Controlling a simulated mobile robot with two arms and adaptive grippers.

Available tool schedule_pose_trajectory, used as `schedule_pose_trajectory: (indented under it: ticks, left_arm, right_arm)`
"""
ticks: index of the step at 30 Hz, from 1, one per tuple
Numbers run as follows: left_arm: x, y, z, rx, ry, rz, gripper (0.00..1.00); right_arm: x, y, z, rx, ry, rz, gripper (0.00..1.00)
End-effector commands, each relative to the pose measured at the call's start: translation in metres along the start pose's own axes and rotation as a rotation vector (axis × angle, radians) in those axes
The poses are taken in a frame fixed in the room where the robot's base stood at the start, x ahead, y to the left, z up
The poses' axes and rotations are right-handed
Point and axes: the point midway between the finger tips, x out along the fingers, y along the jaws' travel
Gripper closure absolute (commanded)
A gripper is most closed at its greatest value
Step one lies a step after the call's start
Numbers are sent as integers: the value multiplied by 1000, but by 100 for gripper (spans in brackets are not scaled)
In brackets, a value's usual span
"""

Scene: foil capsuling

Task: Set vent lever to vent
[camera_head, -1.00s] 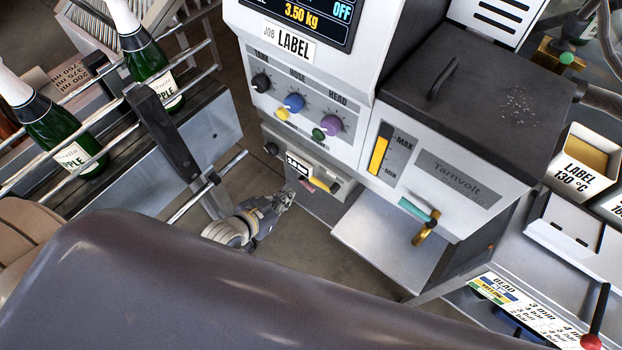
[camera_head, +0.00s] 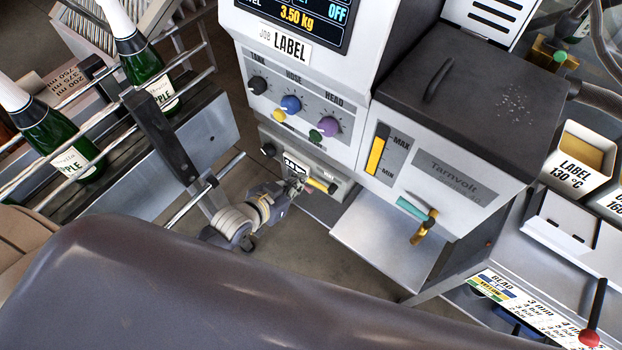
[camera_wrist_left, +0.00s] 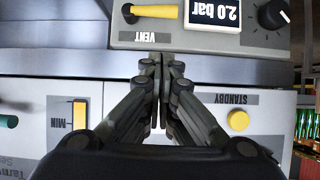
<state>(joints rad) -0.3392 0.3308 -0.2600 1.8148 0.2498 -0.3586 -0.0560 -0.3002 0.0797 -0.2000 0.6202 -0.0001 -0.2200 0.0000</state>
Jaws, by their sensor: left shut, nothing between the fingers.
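The vent lever (camera_head: 319,185) is a yellow handle on the small grey panel below the knobs of the Tarnvolt machine. In the left wrist view the yellow lever (camera_wrist_left: 156,11) lies about level across the panel, which appears upside down, with the word VENT beside it. My left gripper (camera_head: 299,184) is at the front of this panel, close to the lever and partly covering the panel. In the wrist view its fingers (camera_wrist_left: 152,62) are shut and empty, near the panel's edge by the VENT label, apart from the lever in the picture. My right gripper is not in view.
A display (camera_wrist_left: 212,14) reading 2.0 bar and a black knob (camera_wrist_left: 273,15) share the panel. Coloured knobs (camera_head: 290,104) sit above it. A teal-handled brass tap (camera_head: 418,212) is to the right. Green bottles (camera_head: 145,60) stand on a railed conveyor at left.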

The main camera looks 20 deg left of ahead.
Motion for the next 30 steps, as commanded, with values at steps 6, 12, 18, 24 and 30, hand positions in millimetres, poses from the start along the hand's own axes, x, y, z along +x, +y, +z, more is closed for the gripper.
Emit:
schedule_pose_trajectory:
  ticks: [6, 12, 18, 24, 30]
  left_arm:
    - [40, 0, -2, 0, 1, 1, 100]
    - [69, 0, 8, 1, -4, 1, 100]
    - [83, 0, 22, 0, -2, 1, 100]
    - [88, 1, 28, 1, -1, 1, 100]
    - [88, 1, 29, 1, -1, 1, 100]
  right_arm:
    - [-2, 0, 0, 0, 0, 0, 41]
    - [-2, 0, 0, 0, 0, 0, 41]
    - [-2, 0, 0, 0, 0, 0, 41]
    - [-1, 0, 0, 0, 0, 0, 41]
    - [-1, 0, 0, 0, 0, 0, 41]
